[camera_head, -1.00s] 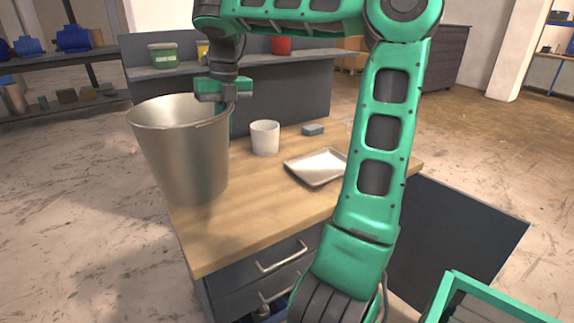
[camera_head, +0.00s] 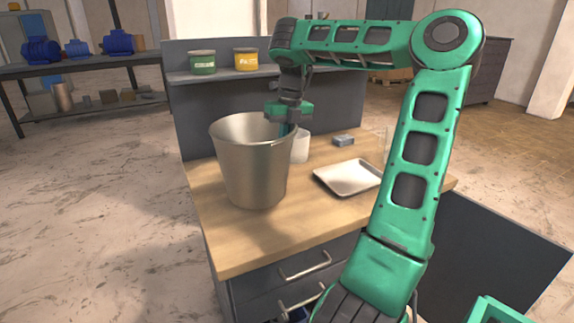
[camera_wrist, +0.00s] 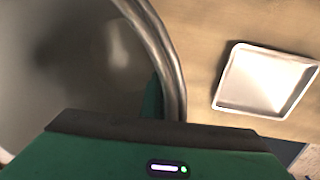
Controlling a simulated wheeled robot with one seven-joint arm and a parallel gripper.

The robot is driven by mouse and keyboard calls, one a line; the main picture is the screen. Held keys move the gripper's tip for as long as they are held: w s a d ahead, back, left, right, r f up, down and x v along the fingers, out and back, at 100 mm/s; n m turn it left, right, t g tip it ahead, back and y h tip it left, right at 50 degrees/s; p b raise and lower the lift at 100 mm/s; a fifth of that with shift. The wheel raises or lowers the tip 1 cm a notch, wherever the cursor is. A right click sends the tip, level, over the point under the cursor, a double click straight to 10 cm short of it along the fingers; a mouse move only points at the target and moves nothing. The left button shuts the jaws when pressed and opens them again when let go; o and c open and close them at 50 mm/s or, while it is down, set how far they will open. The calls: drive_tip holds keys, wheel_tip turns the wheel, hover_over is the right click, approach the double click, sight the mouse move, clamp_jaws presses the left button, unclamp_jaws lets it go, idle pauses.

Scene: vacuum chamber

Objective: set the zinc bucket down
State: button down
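The zinc bucket (camera_head: 252,172) is a tall, tapered metal pail. It is upright over the left part of the wooden worktop (camera_head: 240,240); I cannot tell whether its base touches the wood or hangs just above it. My gripper (camera_head: 286,127) points down at the bucket's far right rim and appears shut on it, though its fingertips are mostly hidden by the bucket wall. In the wrist view the bucket's curved rim and inside (camera_wrist: 70,60) fill the left, and one finger shows beside the rim.
A white cup (camera_head: 301,148) stands behind the bucket, partly hidden. A shallow metal tray (camera_head: 348,178) and a small grey block (camera_head: 343,140) lie to the right. Green (camera_head: 202,62) and yellow (camera_head: 246,60) tins stand on the raised back shelf. The worktop's front is clear.

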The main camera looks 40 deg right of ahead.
drive_tip(key=shift+d+f, duration=0.2)
drive_tip(key=shift+f, duration=0.6)
drive_tip(key=shift+d+f, duration=0.25)
drive_tip(key=shift+f, duration=0.5)
drive_tip(key=shift+d+f, duration=0.2)
drive_tip(key=shift+f, duration=0.6)
drive_tip(key=c, duration=2)
unclamp_jaws()
drive_tip(key=shift+f, duration=0.1)
drive_tip(key=r, duration=0.4)
drive_tip(key=d+r, duration=0.1)
drive_tip(key=r, duration=0.7)
drive_tip(key=shift+s+d+r, duration=0.1)
drive_tip(key=shift+s+d, duration=0.05)
